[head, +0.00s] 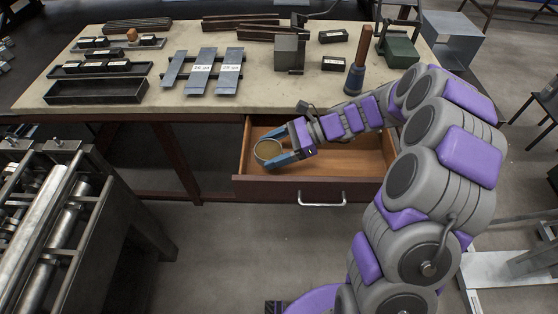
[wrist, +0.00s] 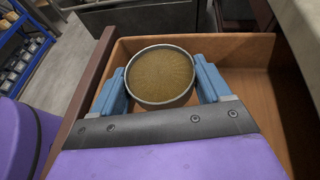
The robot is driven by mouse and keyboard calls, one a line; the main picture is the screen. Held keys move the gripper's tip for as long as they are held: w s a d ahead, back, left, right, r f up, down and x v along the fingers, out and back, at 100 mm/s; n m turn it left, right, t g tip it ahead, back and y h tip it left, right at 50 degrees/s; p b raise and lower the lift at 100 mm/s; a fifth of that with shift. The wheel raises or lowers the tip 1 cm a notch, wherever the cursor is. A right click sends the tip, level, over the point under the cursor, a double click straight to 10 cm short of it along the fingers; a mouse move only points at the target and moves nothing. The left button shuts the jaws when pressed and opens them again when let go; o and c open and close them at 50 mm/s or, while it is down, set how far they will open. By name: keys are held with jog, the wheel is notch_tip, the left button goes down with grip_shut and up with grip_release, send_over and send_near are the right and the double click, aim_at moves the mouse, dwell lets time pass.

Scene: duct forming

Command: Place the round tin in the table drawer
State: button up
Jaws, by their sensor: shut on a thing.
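The round tin (head: 268,150) is a short metal can with a brownish-gold top. My gripper (head: 277,152) is shut on it, with one blue finger on each side. The tin is held upright at the left part of the open table drawer (head: 345,182), inside its walls as seen from above. The wrist view also shows the tin (wrist: 161,76) between the fingers of my gripper (wrist: 163,84), over the wooden drawer (wrist: 262,118). I cannot tell whether the tin's base touches the drawer floor.
The table top (head: 245,92) above the drawer carries metal strips (head: 202,75), dark trays (head: 97,90), a wooden-handled tool (head: 358,75) and a green machine (head: 397,45). A roller machine (head: 45,215) stands at the left. The right part of the drawer is empty.

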notch_tip(320, 180, down, 5)
jog(key=shift+f+b, duration=0.1)
jog(key=shift+b, duration=0.6)
jog(key=o, duration=1.1)
jog(key=shift+d+r, duration=0.15)
jog(key=shift+r, duration=0.05)
jog(key=p+v, duration=0.3)
jog(key=v, duration=0.9)
jog(key=shift+s, duration=0.1)
jog(key=shift+p, duration=0.3)
